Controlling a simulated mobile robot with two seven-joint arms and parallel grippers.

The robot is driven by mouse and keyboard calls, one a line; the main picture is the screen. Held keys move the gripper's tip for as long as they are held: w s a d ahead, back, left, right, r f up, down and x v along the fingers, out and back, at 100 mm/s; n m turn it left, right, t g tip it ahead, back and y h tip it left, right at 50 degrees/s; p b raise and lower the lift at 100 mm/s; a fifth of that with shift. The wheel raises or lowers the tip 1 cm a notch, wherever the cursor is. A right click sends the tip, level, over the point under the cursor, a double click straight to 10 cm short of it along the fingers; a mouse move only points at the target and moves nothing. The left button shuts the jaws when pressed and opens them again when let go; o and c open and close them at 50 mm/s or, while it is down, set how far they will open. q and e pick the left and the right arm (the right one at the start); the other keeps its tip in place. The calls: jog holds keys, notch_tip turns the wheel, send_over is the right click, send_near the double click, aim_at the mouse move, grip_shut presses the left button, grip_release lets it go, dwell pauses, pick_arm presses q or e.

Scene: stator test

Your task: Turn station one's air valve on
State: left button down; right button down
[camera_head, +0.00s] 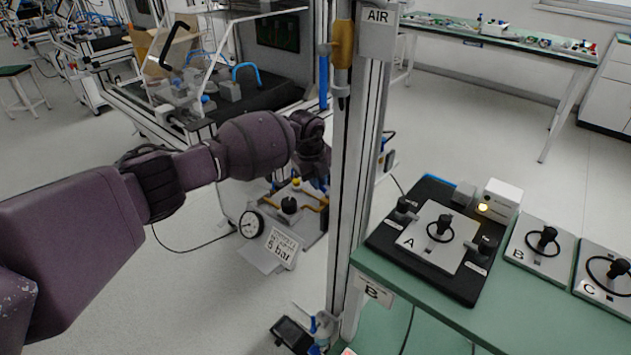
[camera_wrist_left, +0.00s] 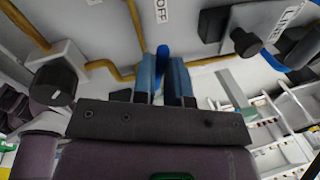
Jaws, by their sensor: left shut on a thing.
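My left arm reaches from the left to a low pneumatic panel behind the post. My left gripper (camera_head: 318,182) is partly hidden by its own wrist there. In the left wrist view, my left gripper (camera_wrist_left: 163,75) has its two blue-grey fingers on either side of a blue valve lever (camera_wrist_left: 162,54) and is shut on it. An OFF label (camera_wrist_left: 162,10) is just beyond the lever. Brown pipes (camera_wrist_left: 110,70) run along the panel. In the head view I cannot make out the lever. My right gripper is in neither view.
A pressure gauge (camera_head: 251,224) and a bar label (camera_head: 284,248) sit at the panel's front. An aluminium post (camera_head: 357,160) with an AIR sign (camera_head: 378,17) stands right of my gripper. A green bench (camera_head: 540,312) with plates A, B and C is at right.

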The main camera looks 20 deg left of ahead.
pick_arm(q)
jog(key=m, duration=0.2)
jog(key=w+d+m+b, duration=0.1)
jog(key=m+g, duration=0.1)
jog(key=m, duration=0.1)
jog(key=shift+w+d+f+m+h, duration=0.25)
jog(key=shift+d+m+h, duration=0.05)
jog(key=m, duration=0.1)
jog(key=d+m+b, duration=0.1)
jog(key=m, duration=0.2)
jog(key=shift+w+d+g+b, duration=0.25)
jog(key=shift+d+g+b, duration=0.05)
jog(key=shift+g+b, duration=0.1)
jog(key=shift+d+m, duration=0.35)
jog(key=shift+m, duration=0.65)
jog(key=shift+d+m+g+b, duration=0.3)
jog(key=shift+m+b, duration=0.1)
jog(key=shift+m, duration=0.5)
jog(key=shift+d+r+m, duration=0.15)
jog(key=shift+d+m, duration=0.05)
jog(key=shift+m, duration=0.3)
jog(key=shift+s, duration=0.1)
jog(key=c, duration=1.1)
grip_release()
jog(key=shift+c, duration=0.2)
jog(key=shift+r, duration=0.15)
